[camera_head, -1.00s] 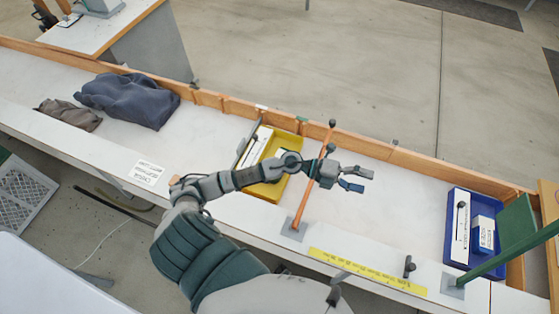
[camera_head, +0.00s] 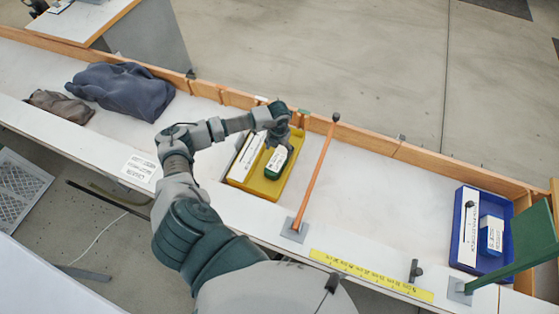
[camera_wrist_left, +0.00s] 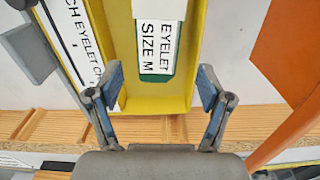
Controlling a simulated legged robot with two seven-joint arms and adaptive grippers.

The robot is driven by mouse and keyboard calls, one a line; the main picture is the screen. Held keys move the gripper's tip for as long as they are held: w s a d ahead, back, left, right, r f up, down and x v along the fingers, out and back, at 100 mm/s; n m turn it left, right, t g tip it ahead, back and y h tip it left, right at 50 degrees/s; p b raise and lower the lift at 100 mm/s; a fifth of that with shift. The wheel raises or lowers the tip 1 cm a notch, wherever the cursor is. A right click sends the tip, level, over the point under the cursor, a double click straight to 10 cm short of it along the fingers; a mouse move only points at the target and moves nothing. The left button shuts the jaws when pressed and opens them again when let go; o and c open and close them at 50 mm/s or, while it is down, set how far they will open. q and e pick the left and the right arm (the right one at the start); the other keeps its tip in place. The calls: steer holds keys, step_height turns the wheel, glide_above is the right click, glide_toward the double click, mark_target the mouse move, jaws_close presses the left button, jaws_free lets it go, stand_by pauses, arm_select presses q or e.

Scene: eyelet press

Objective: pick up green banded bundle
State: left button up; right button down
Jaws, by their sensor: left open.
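The green banded bundle (camera_head: 274,169), green with a white label, lies in the yellow tray (camera_head: 245,184). In the left wrist view the bundle (camera_wrist_left: 156,77) shows a label reading "EYELET SIZE M" over a green edge, inside the yellow tray (camera_wrist_left: 165,129). My left gripper (camera_head: 284,137) is over the back part of the tray, close to the bundle, and partly covers it in the head view. In the left wrist view its open fingers (camera_wrist_left: 160,88) stand on either side of the bundle's green end, with nothing held between them. My right gripper is not in view.
A white labelled box (camera_head: 247,155) lies along the tray's left side. An orange post (camera_head: 315,178) stands just right of the tray. A blue tray (camera_head: 463,260) and green panel (camera_head: 535,236) are at the right. Dark cloths (camera_head: 122,90) lie left. Bench between post and blue tray is clear.

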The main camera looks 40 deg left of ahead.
mark_target(279, 158)
arm_select(q)
steer(key=f, duration=0.3)
steer(key=shift+a+f, duration=0.2)
steer(key=shift+a, duration=0.05)
steer(key=f, duration=0.4)
steer(key=shift+w+d+f, duration=0.1)
steer(key=shift+w+f, duration=0.05)
steer(key=shift+w, duration=0.25)
steer(key=shift+f, duration=0.35)
steer(key=shift+c, duration=0.2)
